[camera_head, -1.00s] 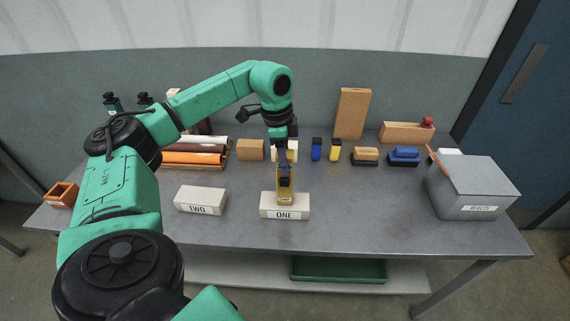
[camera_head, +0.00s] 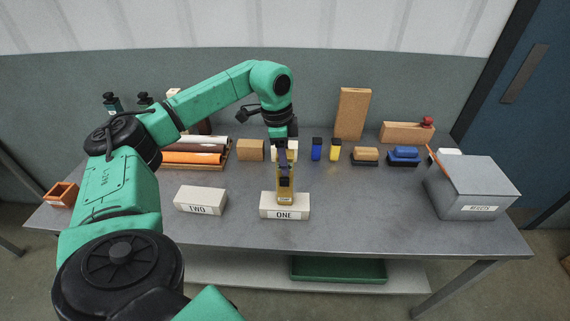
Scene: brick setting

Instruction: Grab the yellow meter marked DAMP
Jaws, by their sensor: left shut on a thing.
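A yellow meter (camera_head: 285,196) with a small pale label near its bottom stands upright at the white block marked ONE (camera_head: 284,212). The label's lettering is too small to read. My left gripper (camera_head: 285,181) comes down from above and is shut on this yellow meter, hiding its upper part. The meter's base appears to be on the block's top; I cannot tell whether it touches. My right gripper is out of view.
A white block marked TWO (camera_head: 201,200) lies to the left. Behind stand a blue item (camera_head: 316,150), a black-topped yellow item (camera_head: 335,151), brushes (camera_head: 365,156) and a cork-brown board (camera_head: 351,113). A grey lidded box (camera_head: 470,190) is at right. The table's front right is clear.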

